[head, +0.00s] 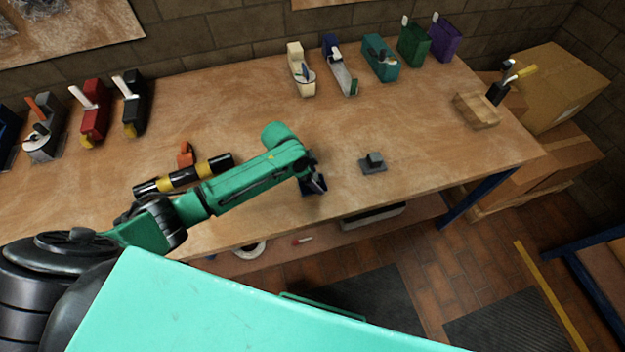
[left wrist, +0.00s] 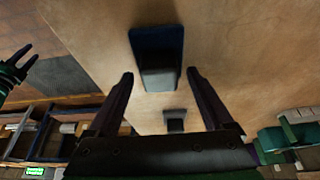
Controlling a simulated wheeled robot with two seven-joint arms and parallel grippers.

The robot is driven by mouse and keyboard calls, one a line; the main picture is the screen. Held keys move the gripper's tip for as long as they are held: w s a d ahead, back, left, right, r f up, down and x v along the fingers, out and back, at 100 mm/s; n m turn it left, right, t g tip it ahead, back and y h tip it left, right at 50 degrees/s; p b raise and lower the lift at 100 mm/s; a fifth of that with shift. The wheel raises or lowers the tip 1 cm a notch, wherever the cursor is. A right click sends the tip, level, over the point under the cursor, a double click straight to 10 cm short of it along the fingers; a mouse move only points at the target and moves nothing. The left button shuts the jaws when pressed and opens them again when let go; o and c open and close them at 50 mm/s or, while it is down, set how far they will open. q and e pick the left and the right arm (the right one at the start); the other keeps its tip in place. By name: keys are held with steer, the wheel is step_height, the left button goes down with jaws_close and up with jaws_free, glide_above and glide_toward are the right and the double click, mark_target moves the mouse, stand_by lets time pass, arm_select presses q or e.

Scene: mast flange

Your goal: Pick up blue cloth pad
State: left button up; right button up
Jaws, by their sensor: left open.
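The blue cloth pad (left wrist: 152,38) lies on the wooden bench, with a dark grey block-shaped grip on it, in the left wrist view. In the head view the pad (head: 309,190) is a dark blue patch near the bench's front edge, partly hidden by my gripper. My left gripper (head: 316,182) is over the pad. In the left wrist view its two fingers (left wrist: 158,78) are apart, one on each side of the grip's near end, with nothing held; contact cannot be told. My right gripper (left wrist: 18,62) shows at the left edge of that view, fingers apart and empty.
A grey block on a dark plate (head: 373,163) sits right of the pad. A black-and-yellow rod (head: 183,175) and an orange piece (head: 185,153) lie left, near my arm. Several holders line the back. A wooden block (head: 476,111) stands at right. The bench's middle is clear.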

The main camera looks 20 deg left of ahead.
arm_select(q)
steer(key=c, duration=1.3)
jaws_close()
